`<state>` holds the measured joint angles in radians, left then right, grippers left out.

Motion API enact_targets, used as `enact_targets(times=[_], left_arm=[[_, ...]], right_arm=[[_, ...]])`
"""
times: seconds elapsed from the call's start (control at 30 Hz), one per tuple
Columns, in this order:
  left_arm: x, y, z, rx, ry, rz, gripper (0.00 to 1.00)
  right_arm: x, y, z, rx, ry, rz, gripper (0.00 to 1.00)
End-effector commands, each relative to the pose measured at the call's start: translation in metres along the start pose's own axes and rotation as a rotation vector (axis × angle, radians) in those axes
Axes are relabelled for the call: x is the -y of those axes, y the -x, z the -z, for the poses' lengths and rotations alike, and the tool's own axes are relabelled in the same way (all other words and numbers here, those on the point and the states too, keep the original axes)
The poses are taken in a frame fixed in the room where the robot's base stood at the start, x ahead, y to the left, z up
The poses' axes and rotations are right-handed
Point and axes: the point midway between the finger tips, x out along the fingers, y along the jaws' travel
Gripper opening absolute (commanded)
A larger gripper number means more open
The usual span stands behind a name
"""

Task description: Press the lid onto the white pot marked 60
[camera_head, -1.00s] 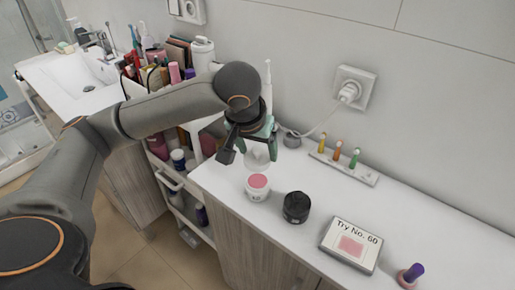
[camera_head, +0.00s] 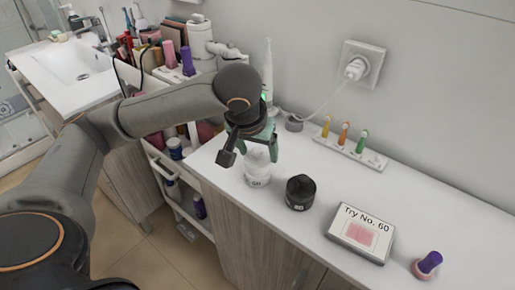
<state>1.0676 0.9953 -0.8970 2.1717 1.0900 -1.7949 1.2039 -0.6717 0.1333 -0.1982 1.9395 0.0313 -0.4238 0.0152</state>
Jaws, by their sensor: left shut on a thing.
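The white pot (camera_head: 257,180) with dark marking on its front stands upright on the white counter. My left gripper (camera_head: 258,148) is directly above it, pointing down, shut on a white lid (camera_head: 257,157). The lid is over the pot's mouth and covers the pink contents from view. Lid and pot look touching or nearly so; I cannot tell whether the lid is seated. My right gripper is not in view.
A black jar (camera_head: 300,193) stands just right of the pot. A "Try No. 60" card (camera_head: 360,233) and a purple-capped bottle (camera_head: 428,265) are further right. A rack of small coloured brushes (camera_head: 350,150) and an electric toothbrush (camera_head: 267,70) are behind. A full cart (camera_head: 165,165) stands left.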

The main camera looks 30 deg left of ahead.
Motion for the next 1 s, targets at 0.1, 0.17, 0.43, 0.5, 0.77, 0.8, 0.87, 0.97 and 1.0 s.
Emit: enact_targets(times=[0.1, 0.17, 0.43, 0.5, 0.77, 0.8, 0.87, 0.97, 1.0], left_arm=[[0.0001, 0.0002, 0.0002, 0.000, 0.000, 0.000, 0.16], [0.0001, 0.0002, 0.0002, 0.000, 0.000, 0.000, 0.16], [0.0001, 0.0004, 0.0003, -0.001, 0.000, 0.000, 0.16], [0.0001, 0.0006, 0.0003, -0.001, 0.000, 0.000, 0.16], [-0.0001, 0.0015, 0.0006, -0.001, 0.000, 0.000, 0.16], [-0.0001, 0.0015, 0.0007, -0.001, 0.000, 0.000, 0.16], [-0.0002, 0.0016, 0.0007, -0.001, 0.000, 0.000, 0.16], [-0.0003, 0.0016, 0.0006, -0.001, 0.000, -0.001, 0.16], [-0.0004, 0.0016, 0.0005, -0.001, -0.001, -0.001, 0.16]], right_arm=[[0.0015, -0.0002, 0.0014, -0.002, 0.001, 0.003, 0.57], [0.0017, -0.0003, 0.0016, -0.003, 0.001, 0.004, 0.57], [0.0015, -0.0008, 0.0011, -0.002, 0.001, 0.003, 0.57], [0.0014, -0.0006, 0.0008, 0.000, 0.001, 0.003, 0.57], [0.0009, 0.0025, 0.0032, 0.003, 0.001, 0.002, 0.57], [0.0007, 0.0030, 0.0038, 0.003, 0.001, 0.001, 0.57], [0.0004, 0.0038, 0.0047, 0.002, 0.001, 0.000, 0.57], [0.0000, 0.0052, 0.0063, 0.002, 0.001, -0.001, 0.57], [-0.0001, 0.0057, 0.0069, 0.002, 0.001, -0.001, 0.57]])
